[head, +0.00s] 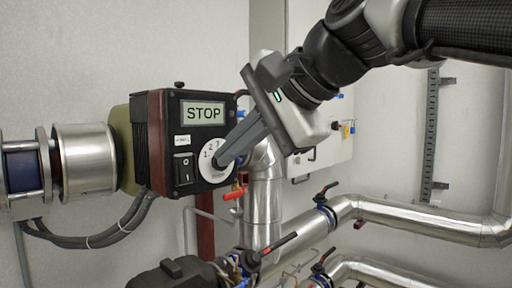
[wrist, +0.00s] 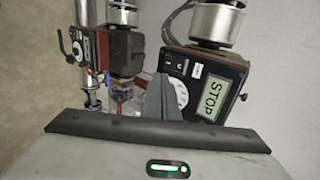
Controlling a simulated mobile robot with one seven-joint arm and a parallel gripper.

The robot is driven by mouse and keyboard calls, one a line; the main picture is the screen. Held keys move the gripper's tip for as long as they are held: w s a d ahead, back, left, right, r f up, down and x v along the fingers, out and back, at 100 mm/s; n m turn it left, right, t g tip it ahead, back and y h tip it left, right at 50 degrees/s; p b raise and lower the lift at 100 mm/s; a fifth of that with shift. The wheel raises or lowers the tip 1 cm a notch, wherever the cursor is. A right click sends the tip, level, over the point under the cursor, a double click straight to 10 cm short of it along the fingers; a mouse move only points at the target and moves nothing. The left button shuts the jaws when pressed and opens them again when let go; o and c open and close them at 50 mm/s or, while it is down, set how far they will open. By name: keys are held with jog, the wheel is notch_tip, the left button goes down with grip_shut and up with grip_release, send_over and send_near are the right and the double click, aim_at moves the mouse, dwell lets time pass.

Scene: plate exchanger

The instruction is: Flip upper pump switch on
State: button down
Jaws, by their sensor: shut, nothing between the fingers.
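The upper pump's control box (head: 200,113) is dark with red-brown sides, and its display (head: 203,113) reads STOP. Its black rocker switch (head: 184,169), marked I and O, sits at the lower left of the face. I cannot tell which side is pressed. A white numbered dial (head: 216,160) is right of the switch. My gripper (head: 220,162) is shut and empty, its fingertips over the dial in the picture, right of the switch. Contact cannot be told. In the wrist view the box (wrist: 205,82) is right of my gripper (wrist: 158,78), with the switch (wrist: 177,66) above the dial.
Silver pipes (head: 420,217) with red-handled valves (head: 327,188) run below and to the right. Another dark unit (head: 175,272) is at the bottom. Cables (head: 95,240) hang beneath the box. A pale cabinet (head: 310,135) is on the wall behind my gripper.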

aim_at(187, 176)
jog(key=shift+w+a+r+p+x, duration=0.15)
jog(key=shift+r+x, duration=0.1)
jog(key=shift+x, duration=1.45)
jog(key=shift+w+a+r+p+x, duration=0.1)
jog(key=shift+r+x, duration=0.15)
jog(key=shift+x, duration=1.4)
jog(key=shift+w+a+r+p+x, duration=0.15)
jog(key=shift+r+x, duration=0.15)
jog(key=shift+x, duration=1.4)
jog(key=shift+w+a+f+b, duration=0.1)
jog(key=shift+f+b, duration=0.4)
jog(key=shift+b, duration=0.7)
jog(key=shift+f+t+y+b, duration=0.1)
jog(key=shift+t+y+b, duration=0.25)
jog(key=shift+b, duration=0.3)
jog(key=shift+r+p, duration=0.3)
jog(key=shift+r, duration=0.1)
